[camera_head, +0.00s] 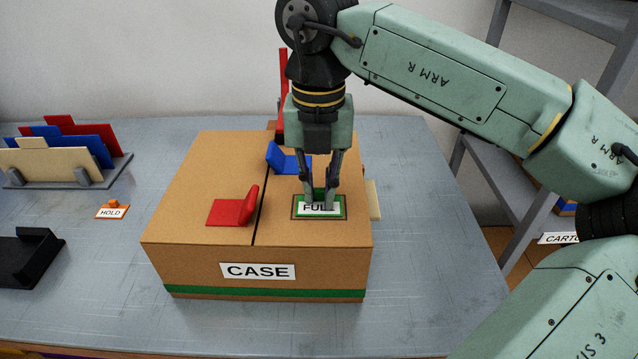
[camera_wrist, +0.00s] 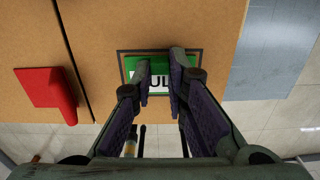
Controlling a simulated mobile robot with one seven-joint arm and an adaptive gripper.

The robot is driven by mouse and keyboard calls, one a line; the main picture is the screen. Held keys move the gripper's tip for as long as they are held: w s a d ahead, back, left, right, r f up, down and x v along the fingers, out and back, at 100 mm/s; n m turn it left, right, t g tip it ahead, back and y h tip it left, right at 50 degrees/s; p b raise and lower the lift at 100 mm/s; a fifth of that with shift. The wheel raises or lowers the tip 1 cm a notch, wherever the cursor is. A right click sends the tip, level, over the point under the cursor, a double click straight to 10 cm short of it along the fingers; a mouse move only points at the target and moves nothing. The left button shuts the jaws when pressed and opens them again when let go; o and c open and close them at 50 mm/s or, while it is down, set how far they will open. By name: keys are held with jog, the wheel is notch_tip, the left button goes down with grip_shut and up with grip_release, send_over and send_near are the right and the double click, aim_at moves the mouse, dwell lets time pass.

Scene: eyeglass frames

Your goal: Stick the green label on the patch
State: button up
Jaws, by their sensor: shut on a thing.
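The green label (camera_head: 340,210), with a white field lettered "FULL", lies over the dark-outlined patch (camera_head: 294,214) on the top of the cardboard case (camera_head: 190,200). My gripper (camera_head: 319,205) points straight down at it and is shut on the green label, its fingers covering part of the lettering. In the wrist view the fingertips (camera_wrist: 160,70) hide part of the green label (camera_wrist: 131,65). The outline of the patch (camera_wrist: 120,54) shows around the label's far and left edges. I cannot tell whether the label is pressed flat or slightly above the patch.
At left are a rack of coloured panels (camera_head: 60,155), an orange "HOLD" tag (camera_head: 112,212) and a black holder (camera_head: 25,258). The table right of the case is mostly clear.

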aim_at(319, 201)
jog(key=o, duration=0.8)
jog(key=shift+r+p, duration=2.4)
jog(key=shift+r, duration=1.05)
